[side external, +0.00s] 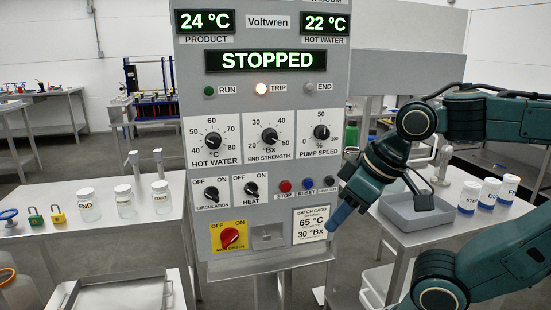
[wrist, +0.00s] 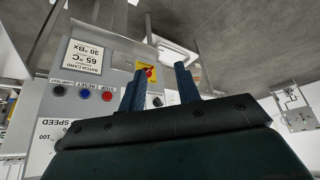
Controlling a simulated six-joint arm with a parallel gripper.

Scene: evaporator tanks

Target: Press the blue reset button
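The blue reset button (side external: 308,184) sits on the grey control panel (side external: 262,180), between the red stop button (side external: 285,186) and a black button (side external: 329,182). In the wrist view the panel appears inverted, and the blue button (wrist: 84,96) lies left of my fingers. My gripper (side external: 338,218) is in front of the panel's lower right edge, below and right of the blue button, its blue fingers angled down. In the wrist view my gripper (wrist: 160,70) is open, with a clear gap between the fingers and nothing held. I see no contact with the button.
The display (side external: 265,60) reads STOPPED and the TRIP lamp (side external: 261,89) glows. The batch card (side external: 310,224) and red main switch (side external: 230,236) are below the buttons. A grey tray (side external: 415,220) and white bottles (side external: 487,194) stand on the right table.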

